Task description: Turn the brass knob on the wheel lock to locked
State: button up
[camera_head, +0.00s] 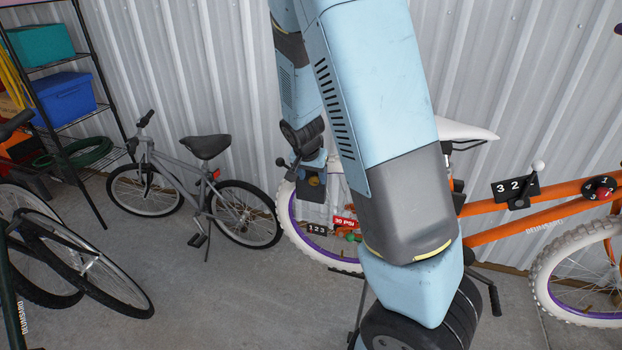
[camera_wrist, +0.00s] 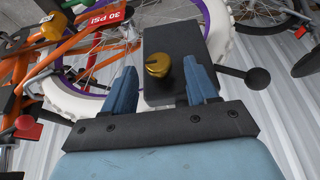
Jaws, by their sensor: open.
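The wheel lock (camera_wrist: 178,40) is a dark box over the white tyre with the purple rim in the wrist view. Its brass knob (camera_wrist: 157,66) is on the face toward me, with a pointed end turned to the lower right. A black lever with a ball end (camera_wrist: 258,78) sticks out at the box's right. My gripper (camera_wrist: 160,66) is open, with one blue finger on each side of the knob in the picture; I cannot tell whether either touches it. In the head view the lock (camera_head: 312,187) is small, just below my wrist, and my arm covers part of the bike.
An orange bike (camera_head: 520,200) leans by the corrugated wall, with number plates and a red 30 PSI tag (camera_head: 345,222) on it. A grey bike (camera_head: 200,190) stands at left, near a shelf (camera_head: 95,60) with bins. Concrete floor (camera_head: 210,300) is clear between.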

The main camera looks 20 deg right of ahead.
jog(key=shift+x, duration=0.9)
jog(key=shift+c, duration=0.3)
jog(key=c, duration=0.9)
jog(key=shift+a, duration=0.2)
jog(key=shift+c, duration=0.4)
